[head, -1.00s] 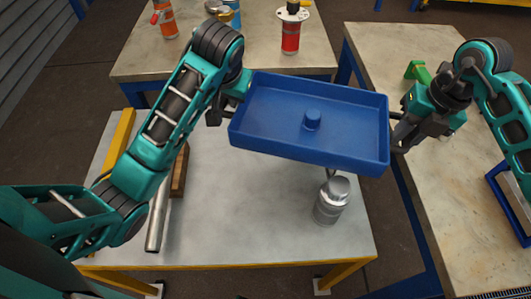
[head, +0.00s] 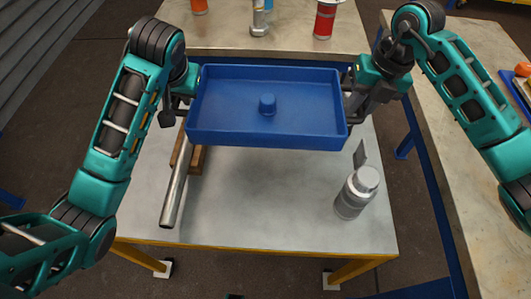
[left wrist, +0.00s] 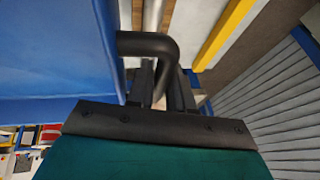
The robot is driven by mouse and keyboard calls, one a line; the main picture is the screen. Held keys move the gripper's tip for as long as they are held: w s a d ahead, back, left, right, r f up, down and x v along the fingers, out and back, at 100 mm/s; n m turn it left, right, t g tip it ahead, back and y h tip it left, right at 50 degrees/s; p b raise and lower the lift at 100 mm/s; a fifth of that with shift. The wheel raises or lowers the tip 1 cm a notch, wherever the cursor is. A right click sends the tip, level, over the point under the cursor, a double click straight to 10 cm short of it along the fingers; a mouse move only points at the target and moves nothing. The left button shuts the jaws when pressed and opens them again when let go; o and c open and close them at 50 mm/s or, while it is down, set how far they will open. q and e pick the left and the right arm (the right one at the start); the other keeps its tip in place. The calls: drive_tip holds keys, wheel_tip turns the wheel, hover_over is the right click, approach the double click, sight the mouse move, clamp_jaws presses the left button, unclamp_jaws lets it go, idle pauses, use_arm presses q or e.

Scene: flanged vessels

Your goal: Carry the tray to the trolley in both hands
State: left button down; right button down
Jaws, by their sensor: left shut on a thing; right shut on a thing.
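The blue tray (head: 225,98) is held up level in the head view, above the far part of a grey-topped table. A small blue knob-like piece (head: 267,104) stands in its middle. My left gripper (head: 180,108) is at the tray's left end, shut on its handle. In the left wrist view, its fingers (left wrist: 163,88) close around the black bent handle (left wrist: 150,45), beside the blue tray wall (left wrist: 55,60). My right gripper (head: 352,103) is at the right end, shut on the tray; its fingertips are partly hidden. I cannot tell which surface is the trolley.
The yellow-framed table (head: 270,205) below holds a silver bottle (head: 355,195), a metal pipe (head: 175,185) and a brown block (head: 197,160). A bench (head: 285,38) behind carries several vessels, including a red one (head: 325,20). Another bench (head: 430,110) stands at right.

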use_arm(q)
drive_tip(key=shift+f, duration=0.1)
use_arm(e)
drive_tip(key=shift+f, duration=0.15)
